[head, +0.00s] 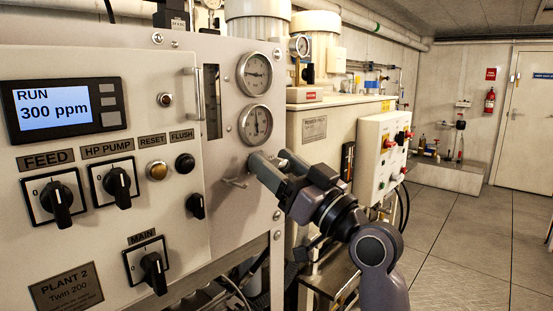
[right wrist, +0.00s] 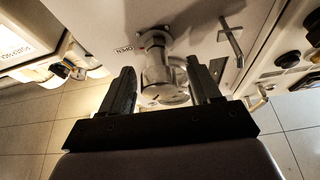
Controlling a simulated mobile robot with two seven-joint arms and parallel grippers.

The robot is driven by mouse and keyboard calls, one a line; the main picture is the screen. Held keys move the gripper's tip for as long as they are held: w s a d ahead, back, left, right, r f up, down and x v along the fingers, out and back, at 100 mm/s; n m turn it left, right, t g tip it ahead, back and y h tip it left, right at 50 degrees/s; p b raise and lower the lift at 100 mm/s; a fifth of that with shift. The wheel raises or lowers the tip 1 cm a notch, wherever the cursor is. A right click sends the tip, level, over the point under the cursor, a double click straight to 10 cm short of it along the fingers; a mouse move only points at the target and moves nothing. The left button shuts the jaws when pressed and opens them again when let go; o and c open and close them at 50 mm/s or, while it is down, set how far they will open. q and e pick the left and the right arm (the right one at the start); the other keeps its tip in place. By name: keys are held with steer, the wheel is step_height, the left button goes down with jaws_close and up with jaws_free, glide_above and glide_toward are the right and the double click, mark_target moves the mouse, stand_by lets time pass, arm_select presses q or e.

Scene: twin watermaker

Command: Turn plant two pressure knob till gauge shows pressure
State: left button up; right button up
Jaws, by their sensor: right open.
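The Plant 2 panel (head: 225,225) fills the left of the head view, with its Plant 2 label at the bottom left. Two round gauges, an upper one (head: 255,73) and a lower one (head: 255,125), sit at its right edge; their readings are too small to tell. My right gripper (head: 273,164) is open at the panel just below the lower gauge. In the right wrist view a round metal knob (right wrist: 158,70) on a stem shows between the two open fingers; whether they touch it I cannot tell. My left gripper is out of view.
A display (head: 62,109) reads RUN 300 ppm. A small T-handle (head: 235,183) sticks out left of my gripper. Black rotary switches line the panel. A white control box (head: 380,150) stands to the right, with open floor (head: 465,250) beyond.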

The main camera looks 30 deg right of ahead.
steer(key=shift+w+a, duration=0.1)
steer(key=shift+w, duration=0.1)
steer(key=shift+c, duration=0.3)
steer(key=c, duration=0.9)
steer(key=shift+r+m+h+p, duration=0.15)
steer(key=shift+m+h+p, duration=0.25)
steer(key=shift+m+p, duration=0.3)
steer(key=shift+c, duration=0.2)
steer(key=o, duration=1)
